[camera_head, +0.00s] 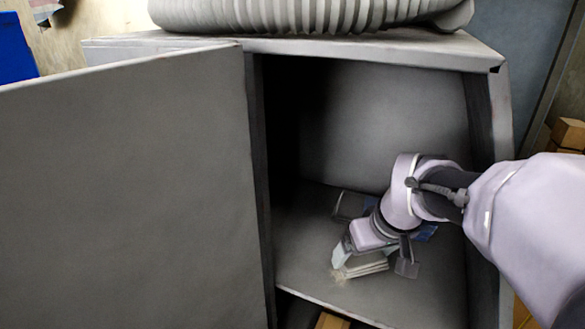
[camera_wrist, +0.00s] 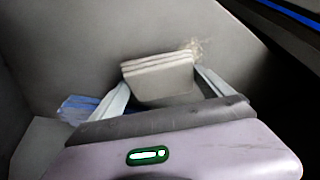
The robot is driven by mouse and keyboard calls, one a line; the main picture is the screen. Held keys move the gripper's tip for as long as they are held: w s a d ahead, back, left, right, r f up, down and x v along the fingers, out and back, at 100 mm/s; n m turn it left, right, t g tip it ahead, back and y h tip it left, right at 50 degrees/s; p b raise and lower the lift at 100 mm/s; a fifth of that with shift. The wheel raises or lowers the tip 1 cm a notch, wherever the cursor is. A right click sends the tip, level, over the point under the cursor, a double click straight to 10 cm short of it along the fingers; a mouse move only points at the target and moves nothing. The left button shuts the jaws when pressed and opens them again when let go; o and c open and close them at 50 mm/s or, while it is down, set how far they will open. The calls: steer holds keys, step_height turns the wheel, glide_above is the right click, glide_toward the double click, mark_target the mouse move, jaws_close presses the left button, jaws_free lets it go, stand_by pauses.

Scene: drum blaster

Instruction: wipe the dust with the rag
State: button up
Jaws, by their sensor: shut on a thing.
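My gripper (camera_head: 372,261) is inside the open grey cabinet, low over its floor. It is shut on a folded, pale grey rag (camera_head: 364,270). In the wrist view the rag (camera_wrist: 158,80) shows as stacked layers between the two pale fingers of my gripper (camera_wrist: 162,88). A small tan, scratchy patch of dust (camera_head: 338,276) lies on the cabinet floor at the rag's left end. In the wrist view the dust (camera_wrist: 194,47) shows just past the rag's upper right corner. Part of the dust may be hidden under the rag; I cannot tell whether the rag touches the floor.
The cabinet (camera_head: 360,110) has its large door (camera_head: 130,190) swung open at the left and a side wall (camera_head: 490,130) at the right. A blue item (camera_wrist: 78,108) lies near my gripper. A ribbed grey hose (camera_head: 310,14) lies on top. Bare floor is at the front.

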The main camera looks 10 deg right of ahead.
mark_target(319, 250)
steer(key=shift+w+a+f, duration=0.15)
steer(key=shift+w+a, duration=0.7)
steer(key=shift+a, duration=0.4)
steer(key=shift+w+a+f, duration=0.1)
steer(key=shift+w+a, duration=0.7)
steer(key=shift+a, duration=0.4)
steer(key=shift+w+a+f, duration=0.15)
steer(key=shift+w+a, duration=0.7)
steer(key=shift+a, duration=0.4)
step_height(319, 250, up, 6)
steer(key=p, duration=0.4)
steer(key=shift+p, duration=0.35)
